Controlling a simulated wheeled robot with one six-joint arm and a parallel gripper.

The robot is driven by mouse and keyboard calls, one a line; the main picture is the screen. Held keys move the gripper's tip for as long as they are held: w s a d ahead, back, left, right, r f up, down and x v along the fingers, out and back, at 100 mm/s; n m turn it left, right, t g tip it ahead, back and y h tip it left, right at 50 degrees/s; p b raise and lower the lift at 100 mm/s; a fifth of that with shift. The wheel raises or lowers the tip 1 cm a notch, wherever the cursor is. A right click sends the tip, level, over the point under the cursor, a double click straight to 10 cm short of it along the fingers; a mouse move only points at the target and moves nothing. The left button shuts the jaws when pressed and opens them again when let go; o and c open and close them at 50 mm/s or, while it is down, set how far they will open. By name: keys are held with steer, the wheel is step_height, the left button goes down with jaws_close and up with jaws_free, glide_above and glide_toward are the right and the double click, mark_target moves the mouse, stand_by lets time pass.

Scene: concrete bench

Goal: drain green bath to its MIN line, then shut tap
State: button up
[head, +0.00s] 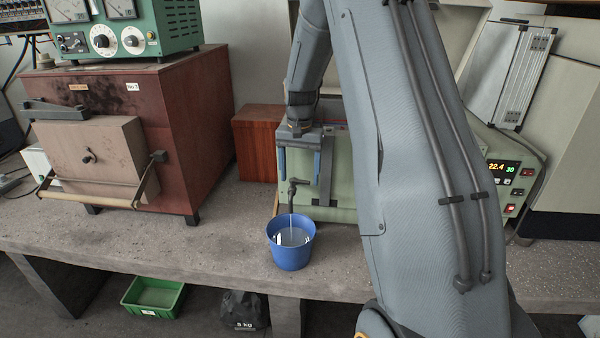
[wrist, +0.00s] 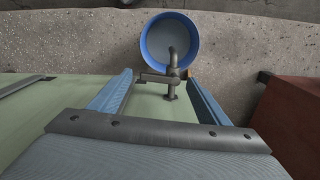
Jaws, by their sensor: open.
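The green bath (head: 341,190) stands on the bench, mostly behind my arm; its MIN line and water level are not visible. Its grey tap (head: 292,190) is at the front, and a thin stream runs from the spout into a blue bucket (head: 291,251), which holds water. My gripper (head: 300,178) is open and empty, pointing down in front of the bath. In the wrist view, the tap (wrist: 173,72) with its crossbar lies between and just beyond the blue fingertips (wrist: 160,79), apparently untouched. The bucket (wrist: 146,45) is below the spout.
A dark red furnace (head: 180,120) stands at the left, with a wooden box (head: 258,140) between it and the bath. A lit display (head: 503,168) shows at the right. A green crate (head: 153,297) and a 5 kg bag (head: 240,310) lie under the bench (head: 215,250).

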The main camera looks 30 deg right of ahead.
mark_target(300, 180)
steer(key=c, duration=1)
steer(key=shift+w+d+n, duration=0.15)
steer(key=shift+n, duration=0.55)
steer(key=shift+c, duration=0.2)
steer(key=o, duration=1)
steer(key=shift+o, duration=0.2)
step_height(300, 180, up, 8)
steer(key=b, duration=0.3)
steer(key=shift+f, duration=0.1)
